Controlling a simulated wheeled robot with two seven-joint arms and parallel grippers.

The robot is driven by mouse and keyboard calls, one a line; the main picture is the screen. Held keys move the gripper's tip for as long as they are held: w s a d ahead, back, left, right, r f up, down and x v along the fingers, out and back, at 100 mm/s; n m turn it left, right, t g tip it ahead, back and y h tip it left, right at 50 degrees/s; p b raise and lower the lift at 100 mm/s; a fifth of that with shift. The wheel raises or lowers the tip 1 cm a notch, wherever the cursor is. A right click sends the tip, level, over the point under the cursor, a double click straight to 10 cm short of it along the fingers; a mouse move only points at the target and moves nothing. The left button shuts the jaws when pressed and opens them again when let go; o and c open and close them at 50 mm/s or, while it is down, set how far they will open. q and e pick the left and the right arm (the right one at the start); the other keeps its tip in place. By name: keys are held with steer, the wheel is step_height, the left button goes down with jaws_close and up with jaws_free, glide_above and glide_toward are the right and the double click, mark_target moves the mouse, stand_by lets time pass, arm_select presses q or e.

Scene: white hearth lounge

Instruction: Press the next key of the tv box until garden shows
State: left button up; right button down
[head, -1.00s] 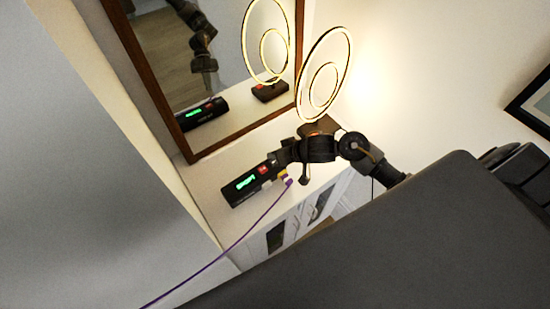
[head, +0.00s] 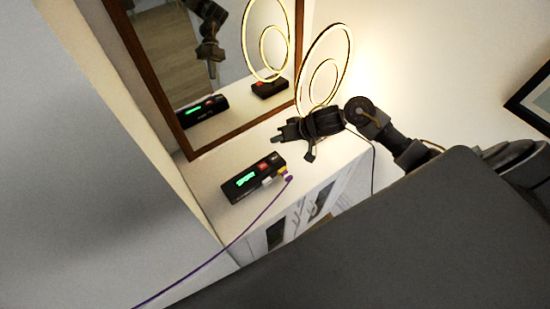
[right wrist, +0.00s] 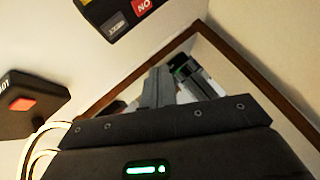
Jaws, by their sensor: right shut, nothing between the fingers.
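The tv box (head: 236,190) is a black slab lying on the white cabinet top. Its green display (head: 246,180) is lit, but the word is too small to read surely. A red key (head: 262,166) and a grey key (head: 273,158) sit at its far end. The box (right wrist: 93,12) also shows at the top edge of the right wrist view, with a red key marked NO and a dark grey key. My right gripper (head: 277,139) is shut and empty, above and beyond the key end, apart from the box. My left gripper is out of view.
A lit ring lamp (head: 347,70) stands behind my right gripper; its dark base with a red button (right wrist: 22,103) shows in the right wrist view. A wood-framed mirror (head: 160,88) leans behind the box. A purple cable (head: 235,240) runs from the box's near side.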

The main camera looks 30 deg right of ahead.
steer(key=b, duration=0.7)
glide_above(278, 159)
step_height(278, 159, down, 6)
steer(key=shift+r, duration=0.1)
steer(key=shift+f, duration=1)
steer(key=shift+f, duration=0.15)
stand_by(0.6)
steer(key=shift+f, duration=0.25)
steer(key=shift+f, duration=0.45)
stand_by(0.8)
steer(key=shift+r, duration=0.15)
steer(key=shift+r+p, duration=0.7)
steer(key=shift+p, duration=0.55)
